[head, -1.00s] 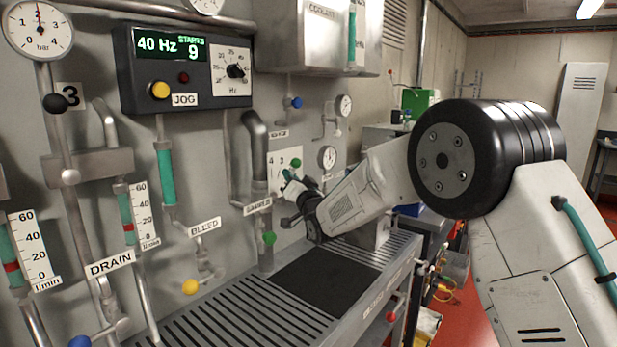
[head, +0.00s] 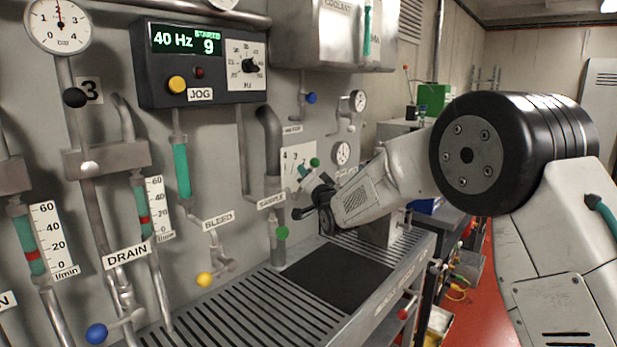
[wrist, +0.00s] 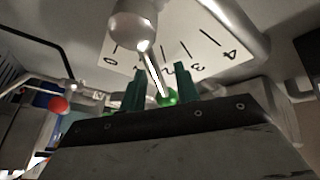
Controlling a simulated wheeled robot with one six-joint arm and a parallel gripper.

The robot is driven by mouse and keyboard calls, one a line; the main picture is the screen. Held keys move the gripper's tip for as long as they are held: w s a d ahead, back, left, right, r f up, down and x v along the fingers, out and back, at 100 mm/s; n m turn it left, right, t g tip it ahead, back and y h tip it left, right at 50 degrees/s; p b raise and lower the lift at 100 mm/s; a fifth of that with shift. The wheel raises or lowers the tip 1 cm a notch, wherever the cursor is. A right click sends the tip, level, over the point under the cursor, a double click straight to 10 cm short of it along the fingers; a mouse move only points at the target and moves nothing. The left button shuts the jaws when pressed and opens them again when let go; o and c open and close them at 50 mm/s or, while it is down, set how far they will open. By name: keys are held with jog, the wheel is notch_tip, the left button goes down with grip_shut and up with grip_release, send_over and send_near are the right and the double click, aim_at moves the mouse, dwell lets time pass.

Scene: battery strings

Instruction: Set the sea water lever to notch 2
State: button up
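The sea water lever (wrist: 153,72) shows in the wrist view as a thin bright rod running from a pale round hub to a green knob (wrist: 168,97). Its white scale plate (wrist: 205,42) carries marks from 0 to 4. The rod crosses the low-to-middle part of the scale; I cannot tell its exact notch. My gripper (wrist: 161,88) has its two green fingers on either side of the knob, with a gap visible on the left, so it looks open. In the head view, my gripper (head: 308,178) is at the plate (head: 294,160), and a green knob (head: 314,162) shows beside it.
A grated bench (head: 250,308) with a black mat (head: 335,277) lies below. A gauge (head: 342,153) is close on the right. A red knob (wrist: 57,105) shows in the wrist view.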

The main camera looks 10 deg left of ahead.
jog(key=shift+s, duration=0.1)
jog(key=v, duration=0.7)
jog(key=shift+s+d+f, duration=0.15)
jog(key=shift+s+d, duration=0.05)
jog(key=shift+s, duration=0.1)
